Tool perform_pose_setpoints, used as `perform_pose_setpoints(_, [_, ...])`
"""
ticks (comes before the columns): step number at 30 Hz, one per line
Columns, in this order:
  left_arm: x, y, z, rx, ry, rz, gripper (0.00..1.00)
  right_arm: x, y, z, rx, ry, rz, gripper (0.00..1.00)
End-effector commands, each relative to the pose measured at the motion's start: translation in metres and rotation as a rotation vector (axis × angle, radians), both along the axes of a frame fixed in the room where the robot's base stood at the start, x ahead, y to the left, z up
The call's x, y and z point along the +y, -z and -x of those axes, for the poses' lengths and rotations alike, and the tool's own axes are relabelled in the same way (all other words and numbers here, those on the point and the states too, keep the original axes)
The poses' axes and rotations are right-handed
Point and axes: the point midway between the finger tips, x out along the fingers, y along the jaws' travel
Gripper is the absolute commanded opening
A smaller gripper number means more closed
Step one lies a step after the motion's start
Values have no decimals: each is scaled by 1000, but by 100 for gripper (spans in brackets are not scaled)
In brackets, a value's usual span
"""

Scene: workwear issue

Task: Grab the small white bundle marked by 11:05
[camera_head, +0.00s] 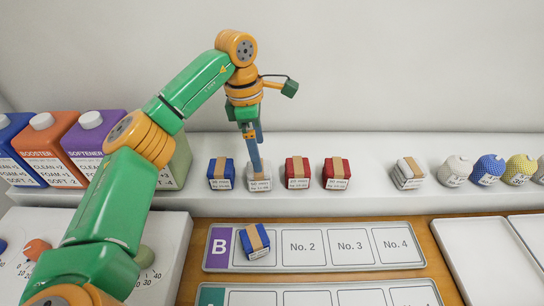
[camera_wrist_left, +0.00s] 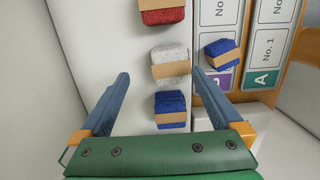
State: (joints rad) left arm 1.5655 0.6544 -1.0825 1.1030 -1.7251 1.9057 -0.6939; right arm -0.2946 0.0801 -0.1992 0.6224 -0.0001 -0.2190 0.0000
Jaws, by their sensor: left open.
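A small white bundle with a tan band (camera_head: 259,184) sits on the shelf between a blue bundle (camera_head: 222,174) and a red bundle (camera_head: 297,173). Another white bundle (camera_head: 408,173) with a tan band lies farther right on the shelf. The labels are too small to read for certain. My left gripper (camera_head: 257,158) points down over the first white bundle and partly hides it. In the left wrist view the gripper (camera_wrist_left: 160,74) is open, and the white bundle (camera_wrist_left: 171,60) shows between and just beyond its fingertips, not gripped. My right gripper is not in view.
A second red bundle (camera_head: 336,173) sits nearby. Several ball-shaped bundles (camera_head: 488,168) are at the right. Detergent cartons (camera_head: 95,140) stand at the left. Below is board B (camera_head: 300,262) with a blue bundle (camera_head: 255,241) at its left end. A white tray (camera_head: 485,262) lies at the right.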

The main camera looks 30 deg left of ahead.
Motion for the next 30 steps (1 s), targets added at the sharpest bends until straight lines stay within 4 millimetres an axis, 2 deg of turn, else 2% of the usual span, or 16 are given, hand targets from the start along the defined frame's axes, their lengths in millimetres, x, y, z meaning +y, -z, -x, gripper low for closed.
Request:
perform_pose_setpoints(7, [-6, 40, -1, 8, 1, 1, 100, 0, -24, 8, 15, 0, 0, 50])
perform_pose_setpoints(10, [-7, 57, -2, 4, 0, 0, 100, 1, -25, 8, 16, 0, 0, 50])
perform_pose_setpoints(17, [-8, 64, -3, 0, 0, 1, 100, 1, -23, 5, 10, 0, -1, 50])
perform_pose_setpoints(20, [-8, 64, -3, 0, 0, 1, 78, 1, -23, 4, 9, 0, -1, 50])
perform_pose_setpoints(27, [-8, 63, -3, 0, 0, 1, 14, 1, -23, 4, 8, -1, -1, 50])
perform_pose_setpoints(30, [-8, 63, -3, 0, 0, 1, 13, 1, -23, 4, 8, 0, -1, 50])
